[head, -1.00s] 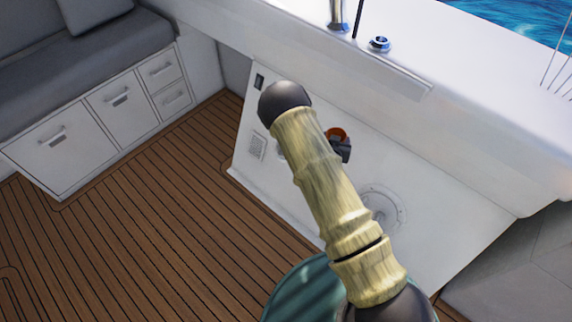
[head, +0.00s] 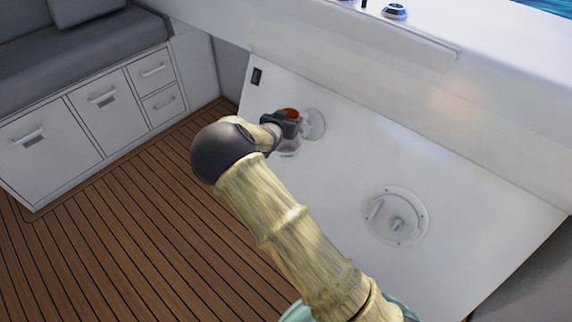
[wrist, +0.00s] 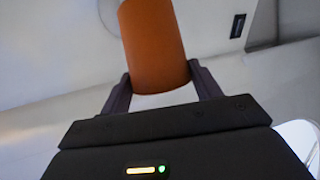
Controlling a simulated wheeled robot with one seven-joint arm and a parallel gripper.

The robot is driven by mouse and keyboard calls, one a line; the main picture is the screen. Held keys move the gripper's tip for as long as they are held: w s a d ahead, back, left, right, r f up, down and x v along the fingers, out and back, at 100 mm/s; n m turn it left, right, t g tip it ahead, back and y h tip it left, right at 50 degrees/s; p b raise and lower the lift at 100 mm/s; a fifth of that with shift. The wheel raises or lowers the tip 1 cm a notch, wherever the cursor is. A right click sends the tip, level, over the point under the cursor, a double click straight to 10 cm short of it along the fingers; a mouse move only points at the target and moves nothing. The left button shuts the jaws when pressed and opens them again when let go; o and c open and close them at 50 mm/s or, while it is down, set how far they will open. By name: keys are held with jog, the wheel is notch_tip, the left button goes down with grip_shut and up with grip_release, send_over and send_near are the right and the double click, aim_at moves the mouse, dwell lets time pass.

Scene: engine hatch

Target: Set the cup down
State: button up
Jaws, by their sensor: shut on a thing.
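An orange-brown cup (wrist: 153,45) is between the two dark fingers of my gripper (wrist: 158,88) in the wrist view. My gripper is shut on it. In the head view, the cup (head: 291,113) shows only as a small orange patch at my gripper (head: 287,122), in front of the white panel. My arm hides part of the area below it. I cannot tell whether the cup touches any surface.
A white sloping panel (head: 400,165) with a round hatch fitting (head: 395,216) lies to the right. A white ledge (head: 500,60) runs above it. Grey-cushioned seating with white drawers (head: 105,103) stands at the left. The wooden deck (head: 130,240) is clear.

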aim_at(285, 141)
jog(key=shift+a, duration=0.4)
notch_tip(285, 141, down, 5)
jog(key=shift+b, duration=1.1)
notch_tip(285, 141, down, 5)
jog(key=shift+f+b, duration=0.1)
jog(key=shift+b, duration=1.15)
